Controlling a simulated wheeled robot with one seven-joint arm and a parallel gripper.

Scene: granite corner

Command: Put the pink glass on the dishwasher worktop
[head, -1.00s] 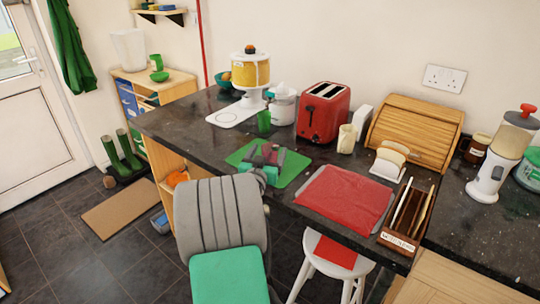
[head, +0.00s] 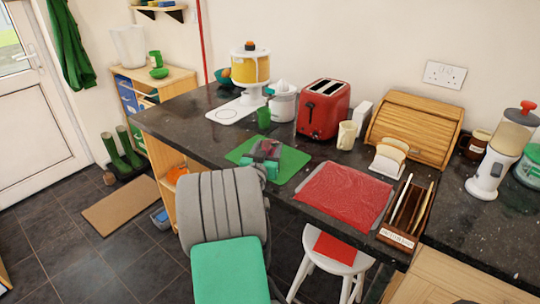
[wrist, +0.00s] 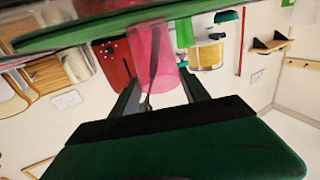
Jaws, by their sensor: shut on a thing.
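The pink glass (wrist: 152,55) is see-through and sits between the two dark fingers of my gripper (wrist: 155,88) in the wrist view, which is upside down. My gripper is shut on it. In the head view my gripper (head: 264,152) is over the green mat (head: 289,165) on the dark speckled counter, and it hides most of the glass. The glass's base is close to the mat; I cannot tell whether it touches. No dishwasher front shows. A worktop section (head: 510,240) with a pale wooden front stands at the right; I cannot tell whether it is the dishwasher's.
A green cup (head: 263,117), a red toaster (head: 323,108) and a cream mug (head: 346,135) stand behind the mat. To the right are a red mat (head: 343,194), a toast rack (head: 388,158), a cutlery box (head: 407,215) and a blender (head: 490,172). A white stool (head: 333,256) stands below.

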